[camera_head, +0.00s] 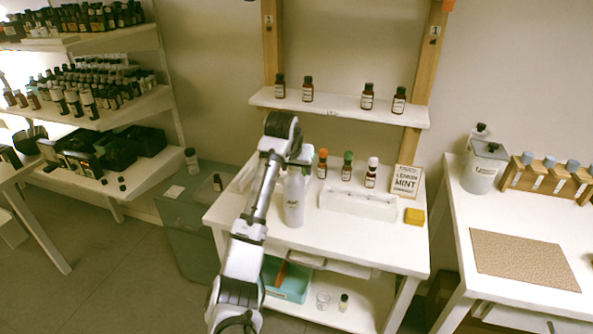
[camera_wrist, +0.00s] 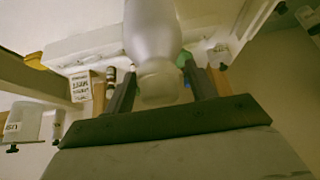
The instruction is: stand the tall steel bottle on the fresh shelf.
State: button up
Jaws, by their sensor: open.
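The tall steel bottle (camera_head: 294,200), pale silver with a small dark mark, stands upright on the white table (camera_head: 275,235). My gripper (camera_head: 297,168) is directly above it at its top, which it partly hides. In the wrist view the bottle (camera_wrist: 152,30) reaches between the two fingers of my gripper (camera_wrist: 158,68). The fingers are open on either side of its cap, and a gap shows at least on the left. A white wall shelf (camera_head: 340,110) above the table carries several brown bottles, with space in its middle. Its small label is too small to read.
Three small bottles with orange, green and white caps stand behind the white rack (camera_head: 357,204), right of the steel bottle. A lemon mint sign (camera_head: 406,182) and yellow block (camera_head: 414,216) are farther right. Wooden posts (camera_head: 425,75) flank the shelf. A second table (camera_head: 470,265) stands right.

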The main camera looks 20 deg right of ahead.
jog(key=b+v, duration=0.2)
jog(key=v, duration=0.8)
jog(key=shift+s+r, duration=0.15)
jog(key=shift+r, duration=0.1)
